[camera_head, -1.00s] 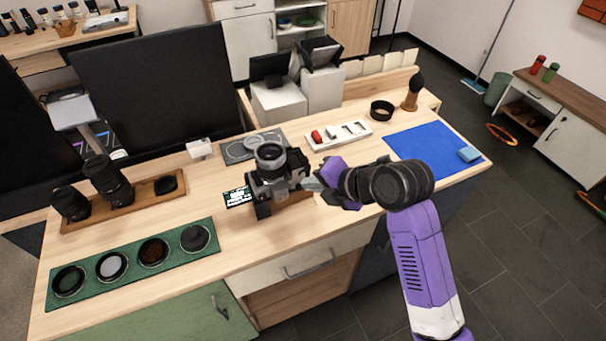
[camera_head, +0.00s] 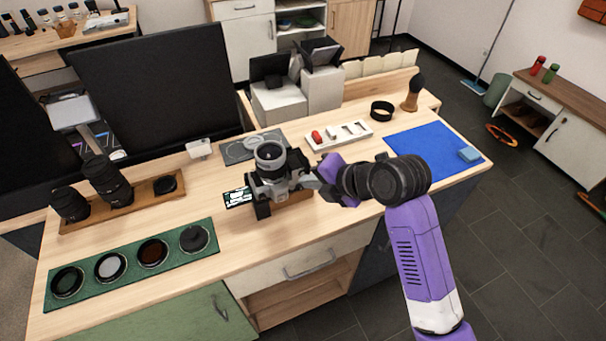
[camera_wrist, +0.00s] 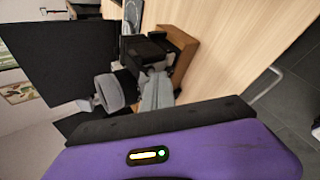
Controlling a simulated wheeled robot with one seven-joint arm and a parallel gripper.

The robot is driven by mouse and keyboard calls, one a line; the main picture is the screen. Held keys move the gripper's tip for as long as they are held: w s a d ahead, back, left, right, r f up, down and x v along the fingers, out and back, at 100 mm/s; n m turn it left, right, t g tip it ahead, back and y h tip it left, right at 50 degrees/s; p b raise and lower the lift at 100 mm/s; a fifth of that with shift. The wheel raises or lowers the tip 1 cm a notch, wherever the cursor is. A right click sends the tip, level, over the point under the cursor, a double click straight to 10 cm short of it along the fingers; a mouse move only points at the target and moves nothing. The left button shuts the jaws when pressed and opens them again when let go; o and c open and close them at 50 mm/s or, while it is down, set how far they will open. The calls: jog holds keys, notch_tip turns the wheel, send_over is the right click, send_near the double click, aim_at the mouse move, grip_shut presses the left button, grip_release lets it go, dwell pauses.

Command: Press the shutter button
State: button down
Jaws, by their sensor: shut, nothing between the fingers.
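The camera (camera_head: 271,176), black and silver with its lens facing up and back, stands on a small wooden stand (camera_head: 295,199) at the middle of the table. It also shows in the wrist view (camera_wrist: 143,50), partly hidden by my gripper. My gripper (camera_head: 313,180) is shut and empty, reaching in from the right. Its tips are at the camera's right side in the head view. In the wrist view the grey fingers (camera_wrist: 157,92) overlap the camera body. I cannot make out the shutter button or tell whether the fingertips touch it.
A green tray of round filters (camera_head: 130,262) lies front left, and a wooden tray with lenses (camera_head: 140,193) behind it. A white tray of small items (camera_head: 338,135) and a blue mat (camera_head: 425,150) lie right of the camera. A dark monitor (camera_head: 155,85) stands behind.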

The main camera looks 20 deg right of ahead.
jog(key=shift+s, duration=0.7)
jog(key=s+b, duration=0.1)
jog(key=s, duration=0.4)
dwell(0.5)
dwell(0.6)
